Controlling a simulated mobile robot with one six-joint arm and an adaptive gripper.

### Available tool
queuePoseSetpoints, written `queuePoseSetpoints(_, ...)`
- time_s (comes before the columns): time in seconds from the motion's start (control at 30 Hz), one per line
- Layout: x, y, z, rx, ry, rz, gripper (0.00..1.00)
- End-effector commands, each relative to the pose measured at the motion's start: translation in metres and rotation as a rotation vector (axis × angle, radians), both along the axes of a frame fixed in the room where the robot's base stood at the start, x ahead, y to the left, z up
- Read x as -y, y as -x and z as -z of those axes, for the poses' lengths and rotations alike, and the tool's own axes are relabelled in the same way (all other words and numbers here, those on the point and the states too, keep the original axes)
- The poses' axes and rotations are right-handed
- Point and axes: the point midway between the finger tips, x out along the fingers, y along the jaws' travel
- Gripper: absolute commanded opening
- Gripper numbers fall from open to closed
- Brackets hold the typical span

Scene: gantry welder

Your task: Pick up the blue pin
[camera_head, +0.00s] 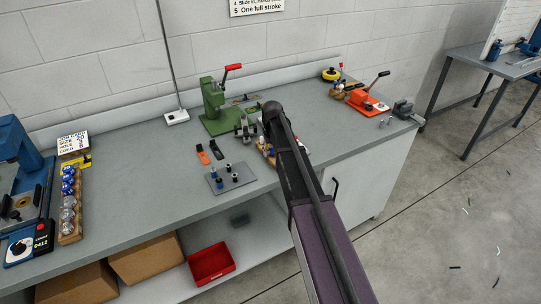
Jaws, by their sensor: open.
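A small grey plate (241,183) lies on the bench near its front edge, left of my arm. Several short pins stand upright on it. A blue pin (213,172) stands at its left back, and a darker blue one (219,183) is close in front of it. A pale pin (235,177) stands to their right. The pins are small, so their details are unclear. My arm reaches in from the bottom right over the bench, its far end right of and beyond the plate. I cannot make out my gripper.
A green press (212,106) with a red handle stands behind the plate. Orange and black clips (203,154) lie nearby. A partly hidden wooden rack is beside my arm. An orange toggle press (362,100) and grey vise (403,110) are at right. The bench left of the plate (140,195) is clear.

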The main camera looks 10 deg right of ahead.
Motion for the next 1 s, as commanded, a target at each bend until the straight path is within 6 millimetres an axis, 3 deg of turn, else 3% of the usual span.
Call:
queuePoseSetpoints(0.4, 0.0006, 0.0, -0.0002, 0.0, 0.0, 0.001, 0.59)
queuePoseSetpoints(0.6, 0.0008, 0.0, -0.0002, 0.0, 0.0, 0.001, 0.0)
queuePoseSetpoints(1.0, 0.001, -0.0001, -0.0006, 0.0, 0.0, 0.001, 0.0)
